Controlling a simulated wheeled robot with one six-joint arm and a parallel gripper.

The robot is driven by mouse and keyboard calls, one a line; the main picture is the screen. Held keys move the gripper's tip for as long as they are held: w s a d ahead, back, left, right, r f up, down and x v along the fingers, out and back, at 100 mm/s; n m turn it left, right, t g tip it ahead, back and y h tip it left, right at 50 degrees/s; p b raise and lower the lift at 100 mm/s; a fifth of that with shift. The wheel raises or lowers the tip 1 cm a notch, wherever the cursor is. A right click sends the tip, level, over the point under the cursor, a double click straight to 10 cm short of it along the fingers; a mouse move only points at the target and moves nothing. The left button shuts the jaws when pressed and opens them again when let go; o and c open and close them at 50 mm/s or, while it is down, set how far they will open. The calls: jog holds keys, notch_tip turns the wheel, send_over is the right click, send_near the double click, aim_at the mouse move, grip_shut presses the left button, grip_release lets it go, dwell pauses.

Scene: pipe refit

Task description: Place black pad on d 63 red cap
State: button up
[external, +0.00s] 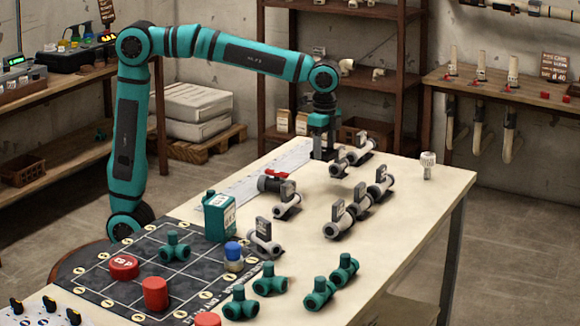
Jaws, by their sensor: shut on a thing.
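My gripper (322,152) points down at the far end of the table, just left of a grey pipe fitting. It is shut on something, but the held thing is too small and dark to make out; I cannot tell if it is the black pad. A flat red cap (124,268) with dark lettering on top lies on the dark grid mat (95,281) at the near left. Its lettering is too small to read surely. A taller red cap (155,294) stands to its right, and another red piece (207,320) is cut by the bottom edge.
Several grey pipe fittings (338,222) with dark tags stand mid-table. A teal canister (220,218), a red-handled valve (270,182) and a blue-topped bottle (233,257) stand near the mat. Green tees (270,280) lie at the front. The table's right side is mostly clear.

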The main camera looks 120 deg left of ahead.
jog(key=w+d+m, duration=0.2)
jog(key=d, duration=0.7)
jog(key=w+d+m, duration=0.2)
jog(key=d, duration=0.8)
jog(key=m, duration=1.3)
send_near(123, 262)
jog(key=shift+f, duration=3.15)
jog(key=shift+f, duration=0.1)
jog(key=o, duration=1)
jog(key=shift+o, duration=0.2)
